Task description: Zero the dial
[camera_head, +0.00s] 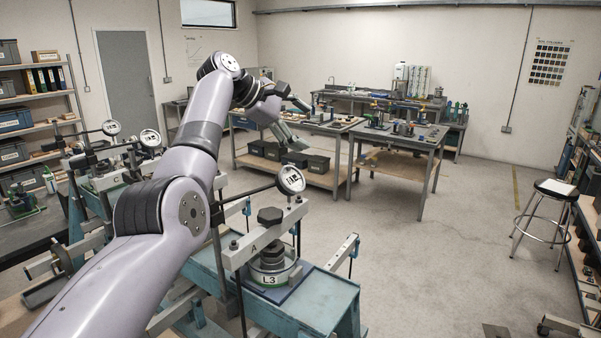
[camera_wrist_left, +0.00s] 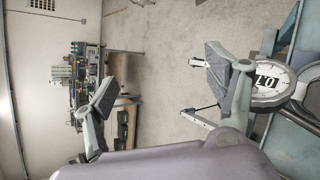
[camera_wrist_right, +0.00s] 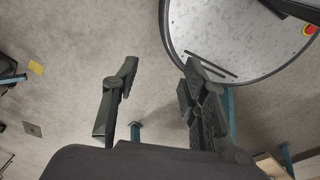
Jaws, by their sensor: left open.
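A round white dial (camera_head: 291,180) with dark markings sits on a black arm above the near teal frame marked A (camera_head: 253,248). Its face shows sideways in the left wrist view (camera_wrist_left: 268,82); I cannot read its zero setting. My left gripper (camera_head: 300,124) is open and empty, above and apart from the dial; its spread fingers also show in the left wrist view (camera_wrist_left: 160,72). Two more dials, one (camera_head: 111,128) and another (camera_head: 150,138), stand on frames at the left. My right gripper (camera_wrist_right: 160,75) is open and empty in its wrist view, outside the head view.
A black-and-grey weight marked L3 (camera_head: 271,272) sits on the near frame below the dial. Workbenches (camera_head: 400,140) stand at the back. A stool (camera_head: 545,212) stands at the right. The floor (camera_head: 430,255) between is clear. A round grey plate (camera_wrist_right: 225,40) shows near my right gripper.

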